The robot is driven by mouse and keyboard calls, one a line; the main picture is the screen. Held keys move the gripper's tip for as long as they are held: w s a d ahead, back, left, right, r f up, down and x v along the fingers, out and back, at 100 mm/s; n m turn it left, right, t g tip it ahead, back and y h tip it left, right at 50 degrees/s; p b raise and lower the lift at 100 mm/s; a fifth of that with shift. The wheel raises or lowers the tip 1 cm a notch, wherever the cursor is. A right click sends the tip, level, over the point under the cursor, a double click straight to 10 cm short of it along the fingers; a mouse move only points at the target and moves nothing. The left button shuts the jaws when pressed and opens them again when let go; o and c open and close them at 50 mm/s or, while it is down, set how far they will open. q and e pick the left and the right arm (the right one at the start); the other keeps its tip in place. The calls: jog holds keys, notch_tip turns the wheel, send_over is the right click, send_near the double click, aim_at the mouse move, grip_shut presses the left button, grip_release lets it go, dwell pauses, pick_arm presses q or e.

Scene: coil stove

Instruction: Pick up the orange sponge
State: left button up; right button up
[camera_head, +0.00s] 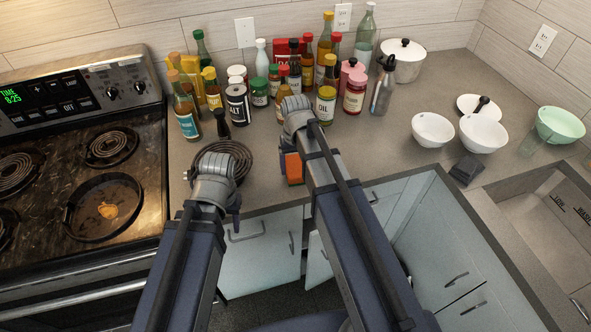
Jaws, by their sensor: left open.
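The orange sponge (293,168) lies on the grey counter (262,190) near its front edge. My right forearm passes just right of it and hides part of it. My left gripper (228,196) is over the front of the counter, left of the sponge and by a dark coil. It is open, and I see nothing in it. My right arm reaches past the sponge to the bottles, and its wrist (296,118) hides the fingers there.
A coil stove (140,247) with a pan (102,208) stands at left. Several bottles and jars (238,104) crowd the back. White bowls (433,129) and a sink (548,215) are at right. A cabinet door (317,262) below the counter looks ajar.

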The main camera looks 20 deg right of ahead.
aim_at(295, 165)
jog(key=c, duration=0.8)
jog(key=shift+c, duration=0.2)
jog(key=shift+r, duration=0.1)
notch_tip(295, 165, up, 10)
jog(key=p, duration=1)
